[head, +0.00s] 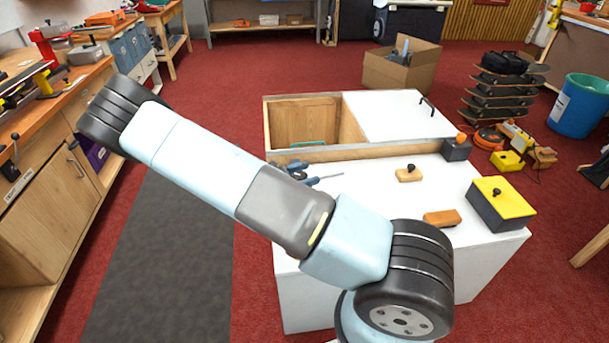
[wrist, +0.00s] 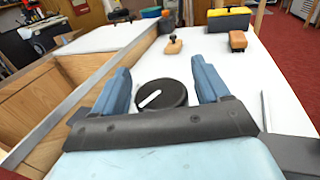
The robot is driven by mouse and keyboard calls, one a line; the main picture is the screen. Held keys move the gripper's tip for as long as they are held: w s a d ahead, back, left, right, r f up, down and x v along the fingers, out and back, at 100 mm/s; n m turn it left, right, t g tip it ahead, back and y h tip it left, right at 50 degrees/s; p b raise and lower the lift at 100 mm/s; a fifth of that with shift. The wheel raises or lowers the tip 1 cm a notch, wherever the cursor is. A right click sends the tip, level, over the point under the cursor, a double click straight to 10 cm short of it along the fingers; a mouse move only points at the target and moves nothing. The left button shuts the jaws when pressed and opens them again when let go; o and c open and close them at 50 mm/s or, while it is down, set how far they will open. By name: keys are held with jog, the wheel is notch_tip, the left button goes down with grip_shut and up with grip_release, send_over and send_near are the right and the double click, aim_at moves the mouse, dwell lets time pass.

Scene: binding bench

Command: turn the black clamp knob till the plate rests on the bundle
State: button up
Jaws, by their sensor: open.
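The black clamp knob (wrist: 161,93) is round, with a white line across its top. It shows in the wrist view between the two blue fingers of my gripper (wrist: 162,70). The fingers are apart, one on each side of the knob, with a gap on both sides. I cannot tell how high they are relative to it. In the head view my gripper (head: 304,173) shows only small, at the left of the white bench top, partly behind my arm. I cannot make out the plate or the bundle in either view.
On the white bench top (head: 370,200) are a tan block with a black knob (head: 408,174), an orange-brown block (head: 442,218) and a yellow-lidded box (head: 503,200). An open wooden compartment (head: 303,122) lies behind. A thin grey strip (wrist: 265,112) is right of the fingers.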

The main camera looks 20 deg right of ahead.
jog(key=shift+a, duration=0.1)
jog(key=c, duration=0.9)
jog(key=shift+c, duration=0.2)
jog(key=shift+g, duration=0.3)
